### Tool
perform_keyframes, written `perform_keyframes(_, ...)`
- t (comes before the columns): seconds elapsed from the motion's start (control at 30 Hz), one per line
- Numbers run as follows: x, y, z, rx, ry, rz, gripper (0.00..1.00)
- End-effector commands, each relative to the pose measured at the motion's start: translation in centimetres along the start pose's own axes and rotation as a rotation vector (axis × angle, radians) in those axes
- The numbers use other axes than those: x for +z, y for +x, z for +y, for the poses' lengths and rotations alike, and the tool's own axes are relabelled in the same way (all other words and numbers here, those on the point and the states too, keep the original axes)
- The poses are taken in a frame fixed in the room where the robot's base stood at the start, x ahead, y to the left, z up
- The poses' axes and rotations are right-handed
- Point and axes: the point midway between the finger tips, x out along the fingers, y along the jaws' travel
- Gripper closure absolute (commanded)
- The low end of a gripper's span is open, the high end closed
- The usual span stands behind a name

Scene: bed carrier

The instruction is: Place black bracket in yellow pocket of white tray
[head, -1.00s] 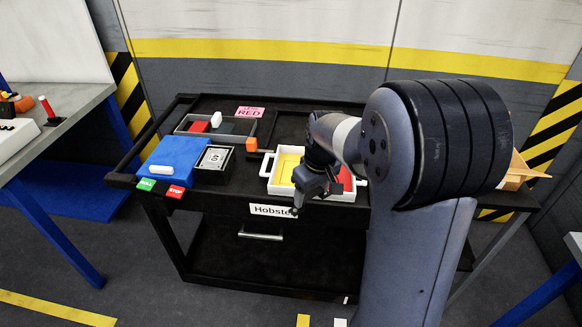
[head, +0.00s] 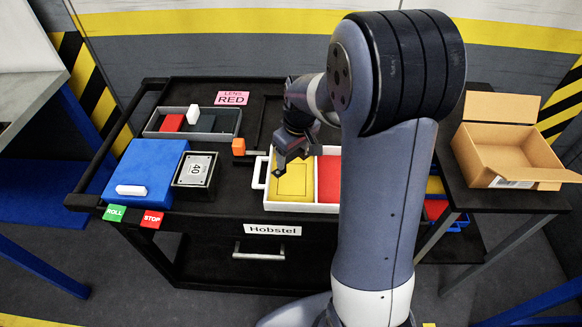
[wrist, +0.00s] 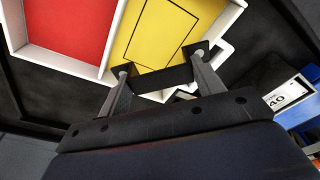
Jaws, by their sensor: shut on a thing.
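The white tray (head: 257,172) stands on the black cart with its yellow pocket (head: 294,186) on the left and its red pocket (head: 328,178) beside it, partly hidden by my arm. The yellow floor carries a thin dark outline. My gripper (head: 284,168) is above the left part of the yellow pocket. In the wrist view my gripper (wrist: 160,77) is shut on a dark piece, the black bracket (wrist: 162,79), near the pocket's edge. The wrist view also shows the yellow pocket (wrist: 165,30) and red pocket (wrist: 68,25). The bracket's height above the tray is unclear.
A grey display box (head: 196,176) and blue case (head: 146,170) stand left of the tray. An orange block (head: 238,146) is behind its left end. A grey organiser (head: 150,125) lies at the back. An open cardboard box (head: 505,140) stands on the right.

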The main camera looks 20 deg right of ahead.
Motion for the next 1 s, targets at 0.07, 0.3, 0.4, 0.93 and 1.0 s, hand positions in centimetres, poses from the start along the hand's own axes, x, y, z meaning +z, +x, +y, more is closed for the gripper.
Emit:
perform_keyframes(0.07, 0.2, 1.4, 0.0, -0.001, 0.0, -0.002, 0.62)
perform_keyframes(0.3, 0.6, 3.9, 0.0, -0.002, 0.001, -0.002, 0.62)
perform_keyframes(0.4, 0.8, 5.3, 0.0, -0.002, 0.002, -0.002, 0.62)
perform_keyframes(0.93, 1.0, 6.5, 0.0, 0.0, 0.0, 0.001, 0.33)
perform_keyframes(1.0, 1.0, 6.5, 0.0, 0.0, 0.0, 0.001, 0.27)
